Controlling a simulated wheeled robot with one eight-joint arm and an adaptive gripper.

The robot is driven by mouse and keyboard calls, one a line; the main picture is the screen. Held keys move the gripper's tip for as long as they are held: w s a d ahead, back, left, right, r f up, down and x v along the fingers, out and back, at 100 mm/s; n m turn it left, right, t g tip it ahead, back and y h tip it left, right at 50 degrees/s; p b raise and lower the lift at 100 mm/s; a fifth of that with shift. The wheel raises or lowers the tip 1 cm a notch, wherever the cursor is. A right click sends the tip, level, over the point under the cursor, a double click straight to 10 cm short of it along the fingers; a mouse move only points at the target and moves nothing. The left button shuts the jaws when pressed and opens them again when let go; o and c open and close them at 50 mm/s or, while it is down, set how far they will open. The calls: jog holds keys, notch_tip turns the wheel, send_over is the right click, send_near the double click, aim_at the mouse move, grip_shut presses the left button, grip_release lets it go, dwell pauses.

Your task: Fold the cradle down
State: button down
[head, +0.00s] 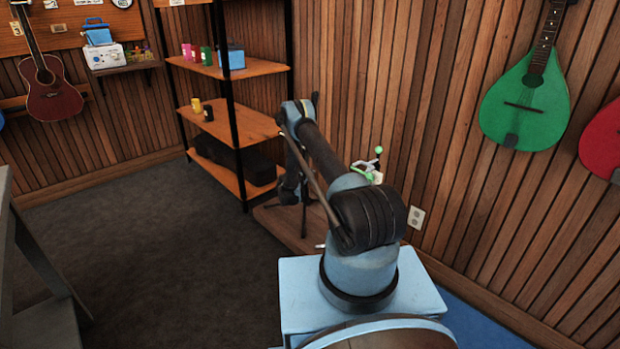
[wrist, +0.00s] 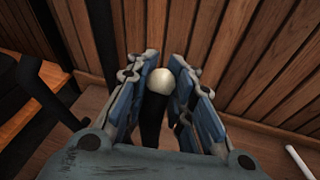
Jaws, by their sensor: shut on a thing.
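In the wrist view my gripper (wrist: 165,64) has its two blue-padded fingers closed around a dark upright piece topped by a cream ball (wrist: 161,82). I cannot tell whether this piece belongs to the cradle. In the head view a small green and white fitting (head: 370,173) with a green ball on top shows just beyond my arm, near the wood wall. It may be the cradle, but its lower part is hidden by my arm. My gripper is mostly hidden behind my arm in the head view.
A wooden platform (head: 276,220) lies low beyond my arm. A black-framed shelf (head: 262,68) with wooden boards stands at the back. A green instrument (head: 524,103) hangs on the right wall. Dark carpet (head: 150,255) is free at the left, beside a grey table (head: 35,270).

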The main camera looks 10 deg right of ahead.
jog(key=shift+d+r, duration=0.1)
jog(key=c, duration=1.4)
grip_release()
jog(key=shift+o, duration=0.2)
jog(key=shift+s, duration=0.1)
jog(key=shift+s+a, duration=0.1)
jog(key=shift+a, duration=0.15)
jog(key=v, duration=0.7)
jog(key=shift+s, duration=0.1)
